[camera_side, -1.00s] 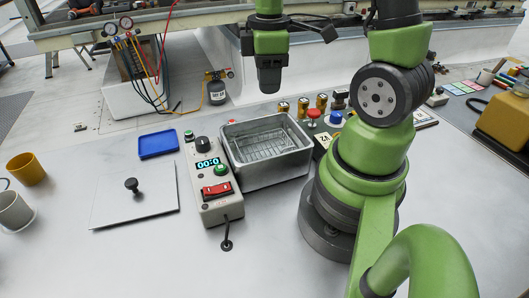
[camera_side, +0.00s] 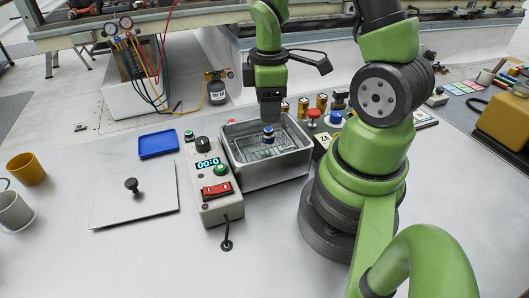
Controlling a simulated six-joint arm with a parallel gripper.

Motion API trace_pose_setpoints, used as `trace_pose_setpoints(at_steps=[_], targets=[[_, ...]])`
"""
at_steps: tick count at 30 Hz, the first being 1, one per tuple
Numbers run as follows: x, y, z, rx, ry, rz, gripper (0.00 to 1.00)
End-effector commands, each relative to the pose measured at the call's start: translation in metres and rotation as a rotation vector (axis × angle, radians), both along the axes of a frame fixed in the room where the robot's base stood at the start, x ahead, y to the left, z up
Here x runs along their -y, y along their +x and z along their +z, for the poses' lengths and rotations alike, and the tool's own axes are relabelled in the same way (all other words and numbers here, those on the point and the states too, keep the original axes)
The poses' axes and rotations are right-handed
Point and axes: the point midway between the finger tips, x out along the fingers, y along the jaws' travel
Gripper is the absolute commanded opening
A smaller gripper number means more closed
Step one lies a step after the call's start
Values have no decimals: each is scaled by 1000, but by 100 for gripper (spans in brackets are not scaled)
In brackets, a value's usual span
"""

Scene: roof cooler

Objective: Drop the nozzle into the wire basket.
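The wire basket (camera_side: 250,154) sits inside the open metal tank (camera_side: 302,158) in the middle of the bench. A small dark nozzle with a blue band (camera_side: 268,135) shows upright over the basket area, at the tank's middle right. My gripper (camera_side: 270,119) points straight down over the back part of the tank, and its tip is just above the nozzle in the picture. The fingers are dark and small, so I cannot tell whether they touch the nozzle or are open. I cannot tell whether the nozzle rests on the basket's wires.
A control box (camera_side: 212,180) with a 00:0 display stands left of the tank. A lid with a black knob (camera_side: 132,186) and a blue tray (camera_side: 158,143) lie farther left. Brass fittings (camera_side: 303,106) and red and blue knobs (camera_side: 333,119) stand behind right of the tank.

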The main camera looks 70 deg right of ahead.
Motion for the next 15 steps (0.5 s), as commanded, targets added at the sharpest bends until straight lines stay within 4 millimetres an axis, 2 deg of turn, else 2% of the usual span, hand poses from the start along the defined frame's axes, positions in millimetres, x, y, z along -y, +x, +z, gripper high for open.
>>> trace_pose_setpoints(at_steps=[10, 15], targets=[[0, 1, 3, 2, -1, 0, 57], [1, 1, 22, 7, -4, 0, 57]])
